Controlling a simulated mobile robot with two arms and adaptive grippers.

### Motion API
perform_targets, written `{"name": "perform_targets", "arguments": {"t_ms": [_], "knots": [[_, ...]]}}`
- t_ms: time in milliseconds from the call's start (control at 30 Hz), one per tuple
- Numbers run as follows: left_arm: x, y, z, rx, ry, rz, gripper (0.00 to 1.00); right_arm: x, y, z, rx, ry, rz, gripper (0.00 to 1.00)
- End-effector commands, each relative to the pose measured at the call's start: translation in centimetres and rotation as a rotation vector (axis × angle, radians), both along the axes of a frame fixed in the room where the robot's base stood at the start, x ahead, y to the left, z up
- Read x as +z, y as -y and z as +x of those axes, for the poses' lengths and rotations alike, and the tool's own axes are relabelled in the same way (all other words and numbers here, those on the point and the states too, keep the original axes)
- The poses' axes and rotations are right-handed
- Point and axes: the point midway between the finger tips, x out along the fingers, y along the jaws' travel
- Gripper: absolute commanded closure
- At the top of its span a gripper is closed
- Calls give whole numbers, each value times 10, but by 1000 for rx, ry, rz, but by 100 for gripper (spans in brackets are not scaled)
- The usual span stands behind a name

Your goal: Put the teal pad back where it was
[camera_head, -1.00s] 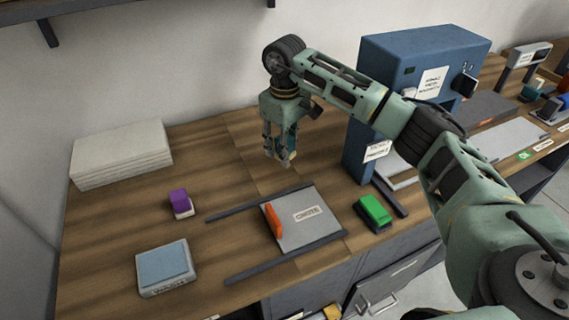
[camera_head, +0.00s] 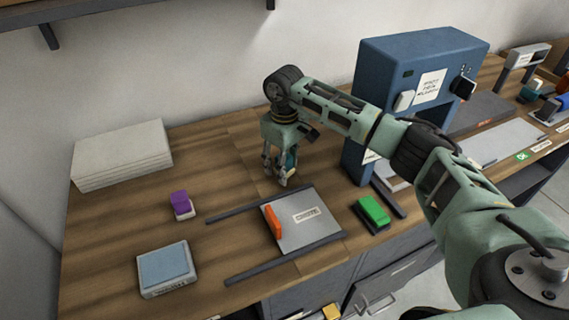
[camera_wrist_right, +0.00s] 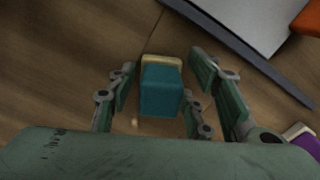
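The teal pad (camera_wrist_right: 161,92), a small block with a cream edge, is between the fingers of my right gripper (camera_wrist_right: 162,92) in the right wrist view. Narrow gaps show between the fingers and its sides, so the gripper looks open around it. In the head view my right gripper (camera_head: 280,176) is low over the wooden table, behind the grey plate, and mostly covers the pad. The pad seems to be at the table surface; its underside is hidden. My left gripper is not in view.
A grey plate (camera_head: 312,232) with an orange handle (camera_head: 272,221) lies between dark rails in front. A green stamp (camera_head: 373,210), purple stamp (camera_head: 181,205), blue ink pad (camera_head: 163,266) and paper stack (camera_head: 122,155) stand around. A blue machine (camera_head: 420,65) stands right.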

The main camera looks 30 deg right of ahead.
Motion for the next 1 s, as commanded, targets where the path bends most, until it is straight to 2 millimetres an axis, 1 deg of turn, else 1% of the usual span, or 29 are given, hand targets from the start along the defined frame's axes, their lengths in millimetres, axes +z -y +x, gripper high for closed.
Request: {"name": "perform_targets", "arguments": {"t_ms": [333, 400, 467, 567, 800, 900, 1000], "knots": [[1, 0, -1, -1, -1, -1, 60, 1, 0, 0, 0, 0, 0, 46], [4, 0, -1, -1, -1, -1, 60, 4, 0, 0, 0, 0, 0, 46], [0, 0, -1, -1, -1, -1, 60, 8, 0, 1, 0, 2, 0, 46], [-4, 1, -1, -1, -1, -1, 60, 23, 1, 1, 0, 6, -1, 46], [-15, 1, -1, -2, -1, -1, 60, 76, 0, 1, 0, 5, 0, 46], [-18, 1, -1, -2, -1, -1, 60, 95, 0, 1, 0, 4, -1, 46], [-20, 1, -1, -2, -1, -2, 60, 109, 0, 1, -1, 3, -1, 46]]}}
